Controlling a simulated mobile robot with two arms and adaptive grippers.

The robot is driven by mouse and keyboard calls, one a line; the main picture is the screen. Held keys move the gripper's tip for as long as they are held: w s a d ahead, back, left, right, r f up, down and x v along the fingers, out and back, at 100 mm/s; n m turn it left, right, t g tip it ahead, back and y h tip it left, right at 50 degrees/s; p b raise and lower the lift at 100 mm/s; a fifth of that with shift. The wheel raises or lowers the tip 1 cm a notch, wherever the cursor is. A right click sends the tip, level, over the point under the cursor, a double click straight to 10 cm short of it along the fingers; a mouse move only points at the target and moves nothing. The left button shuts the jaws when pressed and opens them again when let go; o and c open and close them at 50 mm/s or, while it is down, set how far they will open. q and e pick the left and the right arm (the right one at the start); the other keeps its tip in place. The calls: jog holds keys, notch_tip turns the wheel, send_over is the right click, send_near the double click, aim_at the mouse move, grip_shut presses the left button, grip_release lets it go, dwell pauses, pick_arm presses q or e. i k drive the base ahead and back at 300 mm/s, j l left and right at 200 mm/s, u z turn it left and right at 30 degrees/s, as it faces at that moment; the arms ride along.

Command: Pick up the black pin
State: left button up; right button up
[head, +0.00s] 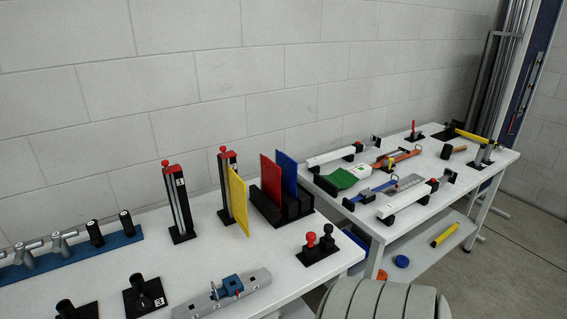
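The black pin (327,238) appears to be the dark ball-headed piece standing upright in a small black base plate (318,256) near the right end of the near white table. A red-headed pin (311,239) stands close to its left in the same base. Their lower parts are small and hard to make out. Neither of my grippers is in this view.
Red (271,182) and blue (288,174) panels stand in a black rack behind the pins; a yellow panel (237,201) is left of them. A clamp on a metal bar (226,290) lies front left. A second table (440,205) holds several tools.

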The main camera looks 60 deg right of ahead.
aim_at(328, 228)
jog(key=z, duration=2.35)
